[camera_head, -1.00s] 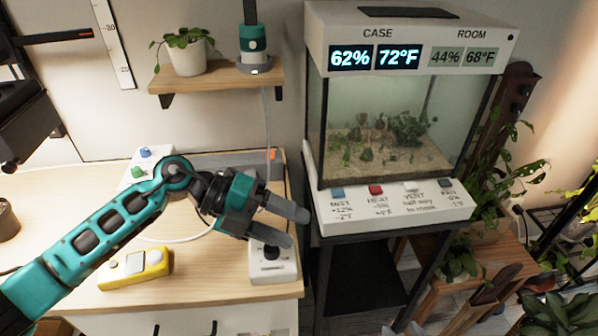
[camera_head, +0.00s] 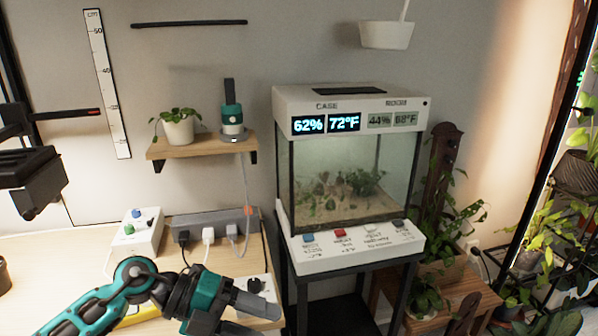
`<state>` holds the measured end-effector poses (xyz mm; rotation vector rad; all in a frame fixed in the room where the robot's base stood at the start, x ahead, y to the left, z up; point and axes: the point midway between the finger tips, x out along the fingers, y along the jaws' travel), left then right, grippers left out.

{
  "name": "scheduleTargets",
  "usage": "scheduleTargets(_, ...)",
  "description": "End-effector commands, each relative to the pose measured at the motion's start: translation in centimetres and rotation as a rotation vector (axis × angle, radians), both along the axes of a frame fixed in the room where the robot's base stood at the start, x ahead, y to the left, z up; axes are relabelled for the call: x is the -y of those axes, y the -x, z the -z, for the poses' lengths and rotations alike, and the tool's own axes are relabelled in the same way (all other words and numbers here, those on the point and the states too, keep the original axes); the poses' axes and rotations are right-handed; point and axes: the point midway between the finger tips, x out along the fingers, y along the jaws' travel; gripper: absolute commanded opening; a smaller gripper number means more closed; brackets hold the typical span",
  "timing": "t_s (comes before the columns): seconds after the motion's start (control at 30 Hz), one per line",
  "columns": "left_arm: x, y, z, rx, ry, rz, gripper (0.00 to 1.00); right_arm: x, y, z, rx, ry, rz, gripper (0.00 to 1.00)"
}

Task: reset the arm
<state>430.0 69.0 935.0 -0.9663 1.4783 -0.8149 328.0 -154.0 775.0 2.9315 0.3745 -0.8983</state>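My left arm, teal and black, comes in from the lower left over the wooden desk (camera_head: 40,255). Its gripper (camera_head: 262,319) is at the bottom of the picture, with its two grey fingers apart and nothing seen between them. The fingers point right, in front of a white box with a black dial (camera_head: 257,285), which they partly cover. I cannot tell whether they touch it. My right gripper is not in view.
A yellow device (camera_head: 140,314) is mostly hidden behind my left arm. A white box with coloured knobs (camera_head: 137,236) and a power strip (camera_head: 215,222) with plugs stand behind. The glass case (camera_head: 335,185) stands to the right; a shelf (camera_head: 200,146) holds a potted plant.

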Motion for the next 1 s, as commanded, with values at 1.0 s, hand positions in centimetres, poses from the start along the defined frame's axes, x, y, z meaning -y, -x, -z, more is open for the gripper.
scheduleTargets(1.0,-10.7,10.9,18.8,-1.2,0.78,-1.863,0.59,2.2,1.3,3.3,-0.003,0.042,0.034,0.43)
